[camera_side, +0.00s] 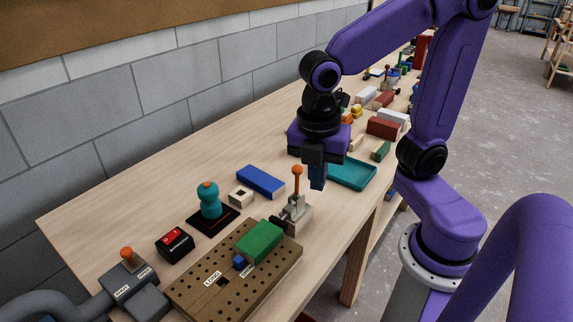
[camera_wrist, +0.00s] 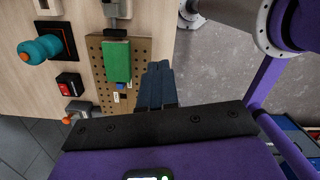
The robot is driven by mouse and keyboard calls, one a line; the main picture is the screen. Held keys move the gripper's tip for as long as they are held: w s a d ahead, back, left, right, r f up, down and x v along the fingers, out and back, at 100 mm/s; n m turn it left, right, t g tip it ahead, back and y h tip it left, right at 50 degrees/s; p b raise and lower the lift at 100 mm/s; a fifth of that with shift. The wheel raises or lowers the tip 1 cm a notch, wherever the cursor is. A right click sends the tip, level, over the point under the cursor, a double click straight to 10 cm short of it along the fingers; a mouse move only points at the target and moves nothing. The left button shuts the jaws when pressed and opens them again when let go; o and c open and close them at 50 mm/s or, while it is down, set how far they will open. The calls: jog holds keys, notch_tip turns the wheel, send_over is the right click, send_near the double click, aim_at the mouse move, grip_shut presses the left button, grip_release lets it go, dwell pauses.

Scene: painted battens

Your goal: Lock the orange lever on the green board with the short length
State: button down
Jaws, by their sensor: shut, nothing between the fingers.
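A green board (camera_side: 259,242) lies on a brown perforated plate (camera_side: 188,297); it also shows in the wrist view (camera_wrist: 117,62). A small blue piece (camera_side: 239,261) sits against the board's near side, beside two white labels too small to read surely. A grey clamp (camera_side: 295,214) stands at the plate's far end, with its orange-tipped lever (camera_side: 297,172) upright. Whether the clamp touches the board is unclear. My gripper (camera_side: 317,186) is shut and empty, above the table's right edge, just right of the lever tip in the side view. Its fingers (camera_wrist: 158,70) show right of the plate in the wrist view.
A teal knob (camera_side: 209,201) on a black base, a red switch (camera_side: 173,241) and a grey box with an orange lever (camera_side: 128,261) stand left of the plate. A blue block (camera_side: 260,182) and a teal tray (camera_side: 352,173) lie beyond. Several blocks crowd the far table.

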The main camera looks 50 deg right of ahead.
jog(key=w+a+r+n+h, duration=0.1)
jog(key=w+r+n, duration=0.1)
jog(key=w+n, duration=0.4)
jog(key=w+r+n+h, duration=0.1)
jog(key=w+r+n, duration=0.2)
jog(key=w+n, duration=0.3)
jog(key=shift+a+r+n+g, duration=0.25)
jog(key=shift+a+n+g, duration=0.15)
jog(key=shift+n, duration=0.3)
jog(key=shift+f, duration=0.1)
send_near(297, 184)
notch_tip(297, 184, down, 3)
jog(key=a, duration=0.1)
jog(key=shift+w+d, duration=0.1)
jog(key=shift+d, duration=0.25)
jog(key=shift+d, duration=0.15)
